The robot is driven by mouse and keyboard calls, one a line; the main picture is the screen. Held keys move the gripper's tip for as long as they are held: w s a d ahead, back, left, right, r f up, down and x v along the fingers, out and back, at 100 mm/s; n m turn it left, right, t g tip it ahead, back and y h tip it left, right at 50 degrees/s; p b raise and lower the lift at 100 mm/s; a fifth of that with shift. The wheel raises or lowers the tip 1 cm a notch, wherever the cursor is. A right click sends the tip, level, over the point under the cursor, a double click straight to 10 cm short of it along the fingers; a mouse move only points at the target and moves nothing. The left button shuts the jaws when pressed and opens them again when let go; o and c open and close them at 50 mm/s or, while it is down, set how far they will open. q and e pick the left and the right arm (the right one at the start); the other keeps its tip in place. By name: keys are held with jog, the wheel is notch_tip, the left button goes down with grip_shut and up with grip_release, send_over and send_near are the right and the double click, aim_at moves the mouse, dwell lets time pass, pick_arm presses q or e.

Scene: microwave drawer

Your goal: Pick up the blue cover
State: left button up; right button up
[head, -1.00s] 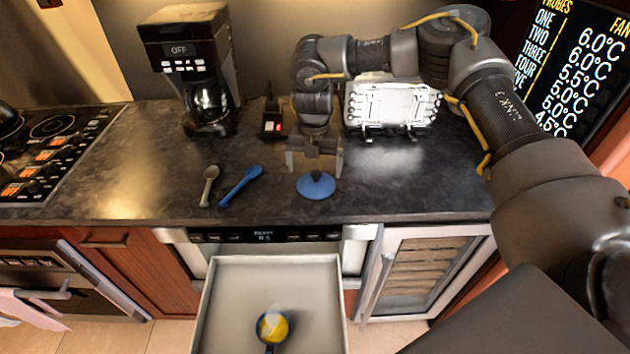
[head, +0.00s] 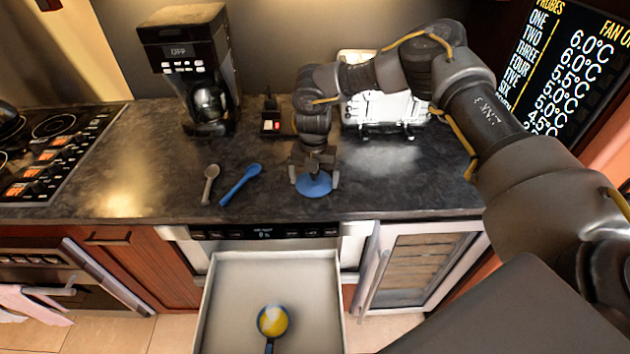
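The blue cover (head: 314,187) is a round lid lying on the dark countertop near its front edge. My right gripper (head: 314,179) points down over it, with one finger on each side of the cover's middle. The fingers look spread, with the dark knob of the cover mostly hidden between them. I cannot tell whether the fingers touch the knob. The cover still appears to rest on the counter. My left gripper is not in view.
A blue spoon (head: 240,184) and a grey spoon (head: 209,184) lie left of the cover. A coffee maker (head: 190,62) and a white rack (head: 385,108) stand behind. Below, the open drawer (head: 225,300) holds a small blue pan (head: 272,321) with yellow contents.

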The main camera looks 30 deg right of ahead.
dwell(0.3)
jog(key=shift+r+b, duration=0.3)
jog(key=shift+b, duration=0.1)
notch_tip(320, 180, up, 2)
jog(key=shift+r+b, duration=0.15)
jog(key=shift+b, duration=0.6)
jog(key=s+d+r+b, duration=0.1)
jog(key=s+r+b, duration=0.2)
jog(key=s+r, duration=0.7)
jog(key=s, duration=0.4)
jog(key=shift+b, duration=0.3)
